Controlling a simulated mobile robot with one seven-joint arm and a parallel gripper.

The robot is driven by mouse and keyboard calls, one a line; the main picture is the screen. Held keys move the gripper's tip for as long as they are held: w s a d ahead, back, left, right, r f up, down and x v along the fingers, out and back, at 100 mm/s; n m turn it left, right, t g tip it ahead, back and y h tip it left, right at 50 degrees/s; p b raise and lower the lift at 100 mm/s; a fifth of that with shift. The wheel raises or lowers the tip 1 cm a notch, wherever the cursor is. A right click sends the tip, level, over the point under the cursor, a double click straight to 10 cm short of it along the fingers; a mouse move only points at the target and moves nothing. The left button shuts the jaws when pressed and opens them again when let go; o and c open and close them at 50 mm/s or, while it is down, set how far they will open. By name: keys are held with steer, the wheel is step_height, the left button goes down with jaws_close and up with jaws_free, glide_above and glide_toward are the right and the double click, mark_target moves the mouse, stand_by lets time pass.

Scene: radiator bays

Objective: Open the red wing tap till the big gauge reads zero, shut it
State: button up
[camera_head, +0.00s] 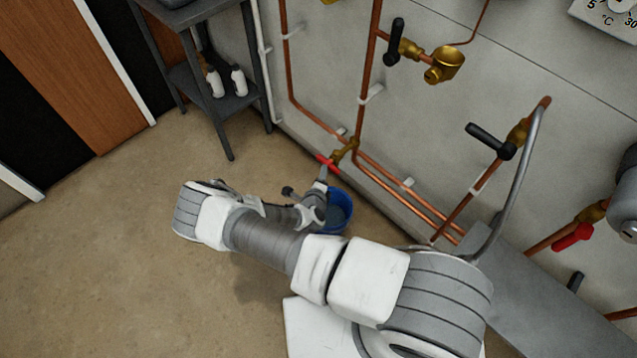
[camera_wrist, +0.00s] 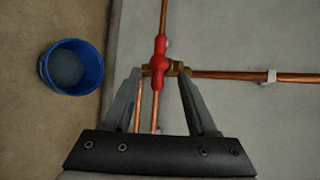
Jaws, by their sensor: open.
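The red wing tap (camera_wrist: 158,62) shows in the wrist view on a brass body (camera_wrist: 178,68) joined to copper pipe. My gripper (camera_wrist: 159,74) is open, with one finger on each side of the tap's lower wing. I cannot tell whether the fingers touch it. In the head view the red tap (camera_head: 327,163) sits low on the wall piping, and my gripper (camera_head: 322,178) reaches up to it from below. A blue bucket (camera_head: 346,201) stands on the floor beside the tap, partly hidden by my arm; it also shows in the wrist view (camera_wrist: 97,68). The big gauge is not clearly in view.
Black-handled valves (camera_head: 395,42) and (camera_head: 490,141) stick out from the wall piping. Another red handle (camera_head: 572,237) is at the right. A dark shelf stand (camera_head: 226,104) with white bottles stands at the upper left. The floor on the left is clear.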

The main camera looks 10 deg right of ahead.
steer(key=v, duration=0.5)
steer(key=shift+s+r+p, duration=0.15)
steer(key=shift+s+p, duration=0.15)
steer(key=shift+s, duration=0.05)
steer(key=w+d+r+m+g+h, duration=0.1)
steer(key=d+r+m+g+h, duration=0.2)
steer(key=r+m, duration=0.8)
steer(key=w+d+r+m+g+h, duration=0.1)
steer(key=w+d+r+m+h, duration=0.2)
steer(key=r+m, duration=0.85)
steer(key=s+d+r+m+g+y, duration=0.25)
steer(key=s+r+m, duration=0.45)
steer(key=r, duration=0.4)
steer(key=s+d+r+m+g+y, duration=0.1)
steer(key=s+d+r+m+g, duration=0.25)
steer(key=s+r+m, duration=0.55)
steer(key=s+a+r+m+t+y+p, duration=0.1)
steer(key=s+a+r+m+t+y, duration=0.2)
steer(key=s+a+r+m+y, duration=0.3)
steer(key=s+r+m, duration=0.2)
steer(key=s+r, duration=0.1)
steer(key=r, duration=0.2)
steer(key=shift+r+t, duration=0.4)
